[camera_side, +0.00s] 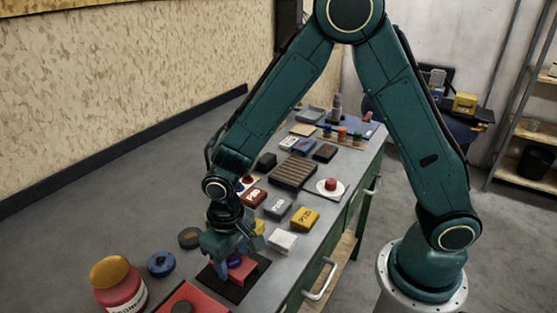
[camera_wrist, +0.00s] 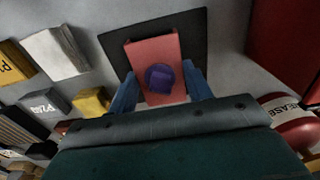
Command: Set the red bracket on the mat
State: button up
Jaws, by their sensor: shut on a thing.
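The red bracket (camera_side: 241,269) is between the fingers of my gripper (camera_side: 234,256) in the side view, over the dark square mat (camera_side: 224,288). In the wrist view the bracket (camera_wrist: 150,52) is a pale red block with a round purple piece on its face. The blue fingertips of my gripper (camera_wrist: 161,90) close on its two sides. The black mat (camera_wrist: 195,30) shows behind the bracket and around its far end. I cannot tell whether the bracket touches the mat or is just above it. The gripper hides part of the bracket in the side view.
A red box (camera_side: 192,299) and a red jar with a yellow lid (camera_side: 118,286) stand near the mat's front left. A blue round part (camera_side: 161,264) and a dark ring (camera_side: 189,238) lie left. A white block (camera_side: 281,242) and several small boxes lie right and behind.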

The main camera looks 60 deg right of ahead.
jog(key=shift+f, duration=0.1)
jog(key=o, duration=1.1)
jog(key=shift+o, duration=0.2)
notch_tip(320, 180, up, 11)
jog(key=shift+r, duration=0.65)
